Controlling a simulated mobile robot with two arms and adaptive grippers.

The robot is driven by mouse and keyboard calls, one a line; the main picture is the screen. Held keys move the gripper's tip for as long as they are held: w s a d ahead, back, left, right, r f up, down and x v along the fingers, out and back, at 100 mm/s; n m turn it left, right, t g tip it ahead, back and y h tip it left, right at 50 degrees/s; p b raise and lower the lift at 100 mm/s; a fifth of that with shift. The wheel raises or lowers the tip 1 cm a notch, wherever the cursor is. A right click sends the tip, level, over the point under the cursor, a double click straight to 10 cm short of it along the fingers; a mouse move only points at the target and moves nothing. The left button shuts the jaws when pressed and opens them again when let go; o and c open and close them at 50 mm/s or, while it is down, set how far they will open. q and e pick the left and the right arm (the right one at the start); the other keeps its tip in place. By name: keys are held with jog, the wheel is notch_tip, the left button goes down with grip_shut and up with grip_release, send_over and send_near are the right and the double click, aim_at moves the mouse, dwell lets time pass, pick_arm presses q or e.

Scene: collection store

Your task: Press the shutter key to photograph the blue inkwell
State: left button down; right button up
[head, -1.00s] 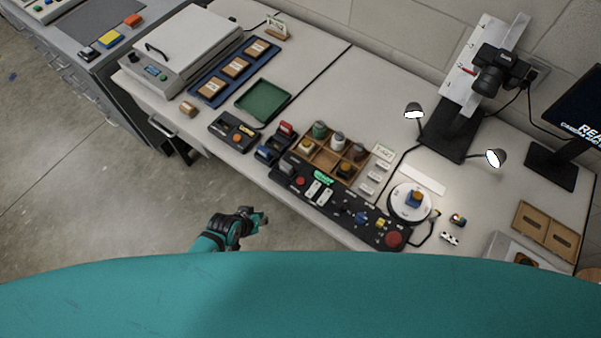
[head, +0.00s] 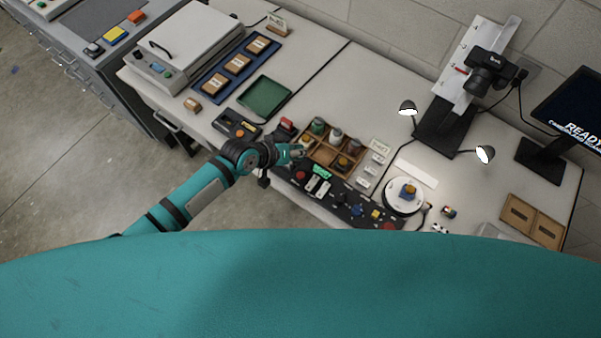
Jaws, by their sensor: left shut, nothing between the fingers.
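The black control panel (head: 346,207) lies along the bench's front edge, with several coloured keys and knobs. I cannot tell which key is the shutter key. My left gripper (head: 300,151) is shut and empty, by the left side of the wooden compartment tray and near the panel's left end. My arm hides part of that area. My right gripper is not in view.
The wooden tray (head: 323,160) holds several jars. Two lamps (head: 408,108) flank the stand. A monitor (head: 573,112) reading "READY" stands at right. A green tray (head: 264,96) and a blue tray (head: 214,94) lie at left. The bench between tray and stand is fairly clear.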

pick_arm(q)
jog(key=b, duration=0.7)
send_over(299, 173)
notch_tip(299, 173, down, 7)
jog(key=shift+w+f+b, duration=0.1)
jog(key=shift+f+b, duration=0.4)
jog(key=shift+f, duration=0.4)
jog(key=shift+f, duration=0.4)
dwell(0.4)
